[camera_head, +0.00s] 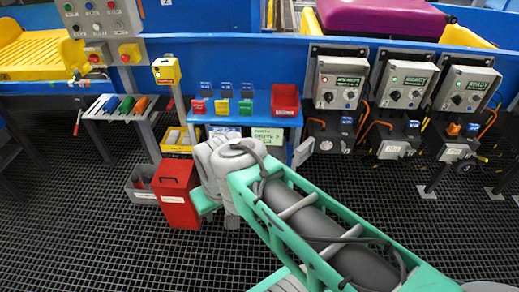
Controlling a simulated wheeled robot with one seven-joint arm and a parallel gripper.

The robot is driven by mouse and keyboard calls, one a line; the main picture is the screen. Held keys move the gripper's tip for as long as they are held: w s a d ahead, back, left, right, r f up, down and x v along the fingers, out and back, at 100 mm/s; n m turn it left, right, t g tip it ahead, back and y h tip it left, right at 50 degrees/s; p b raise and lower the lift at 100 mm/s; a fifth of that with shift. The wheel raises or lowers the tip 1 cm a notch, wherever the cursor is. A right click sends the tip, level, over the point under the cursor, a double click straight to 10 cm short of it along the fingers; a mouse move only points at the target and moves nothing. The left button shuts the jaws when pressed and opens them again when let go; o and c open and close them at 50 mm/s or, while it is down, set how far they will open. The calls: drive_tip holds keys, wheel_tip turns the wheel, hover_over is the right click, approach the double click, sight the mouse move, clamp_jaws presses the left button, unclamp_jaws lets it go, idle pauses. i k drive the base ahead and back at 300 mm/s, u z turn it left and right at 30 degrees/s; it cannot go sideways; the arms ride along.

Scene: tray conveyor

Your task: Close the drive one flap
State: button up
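Three grey control boxes hang in a row on the blue rail at the right: the left one (338,82), the middle one (404,85) and the right one (466,88). A dark drive unit sits below each: left (330,132), middle (395,136), right (458,138). A small pale plate (303,152) stands out at the left unit's lower left side; I cannot tell if it is the drive one flap. Labels are too small to read surely. My gripper (218,208) is at the arm's far end, left of the drives and apart from them. Its fingers cannot be made out.
A red bin (177,195) stands close left of my gripper, with a grey bin (141,184) beside it. A blue shelf (240,119) carries coloured blocks and a red tray (285,99). A tool rack (122,107) stands left.

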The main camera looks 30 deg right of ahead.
sight(303, 151)
drive_tip(key=u, duration=0.7)
drive_tip(key=i, duration=1.9)
drive_tip(key=z, duration=3.4)
drive_tip(key=i, duration=0.45)
drive_tip(key=z, duration=0.05)
drive_tip(key=k, duration=0.45)
drive_tip(key=z, duration=1.1)
drive_tip(key=i, duration=0.35)
drive_tip(key=u, duration=2.6)
